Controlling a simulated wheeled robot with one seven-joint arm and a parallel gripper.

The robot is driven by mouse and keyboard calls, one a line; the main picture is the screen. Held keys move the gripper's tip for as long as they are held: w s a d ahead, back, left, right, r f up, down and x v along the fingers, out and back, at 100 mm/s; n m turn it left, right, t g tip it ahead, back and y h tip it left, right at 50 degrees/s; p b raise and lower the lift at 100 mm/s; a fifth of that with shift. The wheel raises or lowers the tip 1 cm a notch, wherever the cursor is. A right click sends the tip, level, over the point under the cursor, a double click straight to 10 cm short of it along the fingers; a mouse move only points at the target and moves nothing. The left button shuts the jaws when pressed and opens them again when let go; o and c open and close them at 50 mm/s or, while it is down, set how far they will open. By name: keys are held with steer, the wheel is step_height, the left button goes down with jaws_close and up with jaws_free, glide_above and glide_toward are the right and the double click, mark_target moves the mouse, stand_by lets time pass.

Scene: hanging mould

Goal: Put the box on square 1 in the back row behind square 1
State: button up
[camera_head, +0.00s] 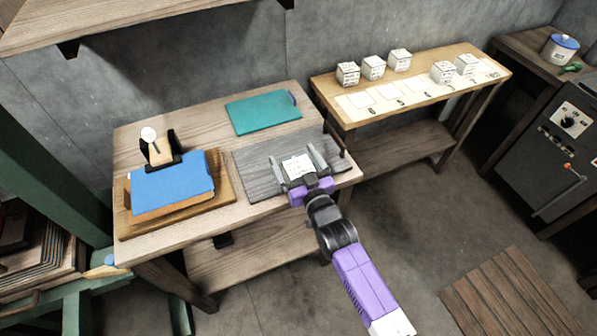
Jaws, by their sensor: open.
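Two white printed boxes stand on the front strip of numbered squares, one left (443,72) and one right (466,65). Three similar boxes, left (347,73), middle (373,67) and right (400,60), form a back row behind the left squares. The strip (385,101) has bare squares at its left; its numerals are too small to read surely, so I cannot tell which is square 1. My gripper (300,165) is open over the grey board on the nearer table, well left of the strip. A white printed item (298,167) shows between its fingers; I cannot tell whether they touch it.
The nearer table (140,240) holds a grey board (256,158), a teal pad (262,112), a blue pad (172,184) on a wooden board and a stamp-like tool (158,148). A shelf (140,18) overhangs the back left. A gap separates the two tables.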

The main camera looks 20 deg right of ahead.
steer(key=c, duration=1.8)
step_height(320, 180, up, 20)
glide_toward(307, 169)
steer(key=w+r, duration=0.1)
steer(key=w, duration=0.1)
steer(key=w+a+r, duration=0.1)
steer(key=w, duration=0.2)
steer(key=w+r+b, duration=0.1)
steer(key=w, duration=0.1)
steer(key=shift+w+a+r, duration=0.15)
steer(key=shift+w+r, duration=0.05)
steer(key=shift+r, duration=0.15)
steer(key=s+f, duration=0.3)
steer(key=f, duration=0.1)
steer(key=s+f, duration=0.4)
steer(key=f, duration=0.1)
steer(key=s+f, duration=0.3)
steer(key=f, duration=0.1)
steer(key=shift+s+a+f, duration=0.1)
steer(key=shift+s+f, duration=0.1)
steer(key=shift+s, duration=0.15)
